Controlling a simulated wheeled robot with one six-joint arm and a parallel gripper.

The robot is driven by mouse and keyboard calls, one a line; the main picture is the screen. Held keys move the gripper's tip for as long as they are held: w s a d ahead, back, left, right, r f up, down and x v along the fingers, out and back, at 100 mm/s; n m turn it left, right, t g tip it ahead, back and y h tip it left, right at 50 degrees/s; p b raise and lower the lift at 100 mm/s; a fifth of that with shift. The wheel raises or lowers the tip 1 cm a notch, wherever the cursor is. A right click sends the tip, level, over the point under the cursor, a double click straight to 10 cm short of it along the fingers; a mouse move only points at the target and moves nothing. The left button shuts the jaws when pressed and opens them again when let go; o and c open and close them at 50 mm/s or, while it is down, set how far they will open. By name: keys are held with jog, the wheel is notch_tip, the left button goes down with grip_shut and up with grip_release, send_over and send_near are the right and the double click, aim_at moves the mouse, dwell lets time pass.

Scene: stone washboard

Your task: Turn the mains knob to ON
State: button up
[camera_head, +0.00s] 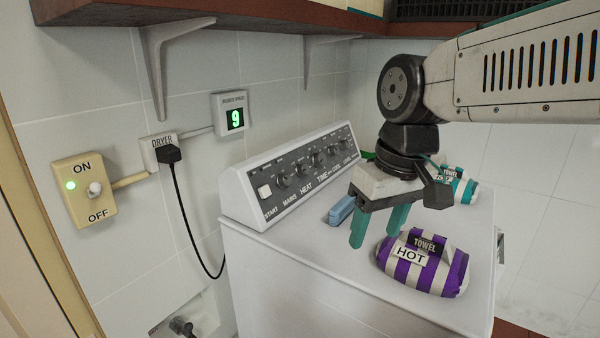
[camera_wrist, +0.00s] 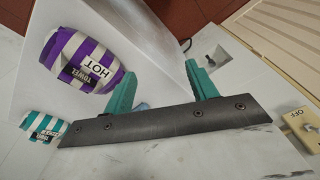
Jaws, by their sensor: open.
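The control panel (camera_head: 262,209) runs along the back of the white dryer top, with a row of dark knobs. The mains knob (camera_head: 283,182) sits above the MAINS label, right of the white START button (camera_head: 265,191). Its pointer is too small to read, and no ON mark is legible beside it. My gripper (camera_head: 377,236) hangs above the dryer top, right of the panel and apart from the knob. Its teal fingers are spread and empty, and also show in the wrist view (camera_wrist: 160,72). The panel knobs are not visible in the wrist view.
A purple-striped towel roll labelled HOT (camera_head: 440,272) lies close to my gripper. A teal-striped roll (camera_head: 462,188) and blue object (camera_head: 341,210) lie farther back. A wall switch (camera_head: 84,190) with a lit green lamp, dryer plug (camera_head: 170,154) and display reading 9 (camera_head: 235,118) are left.

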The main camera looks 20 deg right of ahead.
jog(key=w+r+n+y, duration=0.2)
jog(key=w+r, duration=0.1)
jog(key=w, duration=1.7)
jog(key=n+t+y, duration=0.1)
jog(key=n, duration=0.2)
send_near(288, 178)
jog(key=f, duration=0.1)
jog(key=x, duration=0.7)
jog(key=shift+w+a+f, duration=0.15)
jog(key=shift+a+f, duration=0.15)
jog(key=c, duration=1)
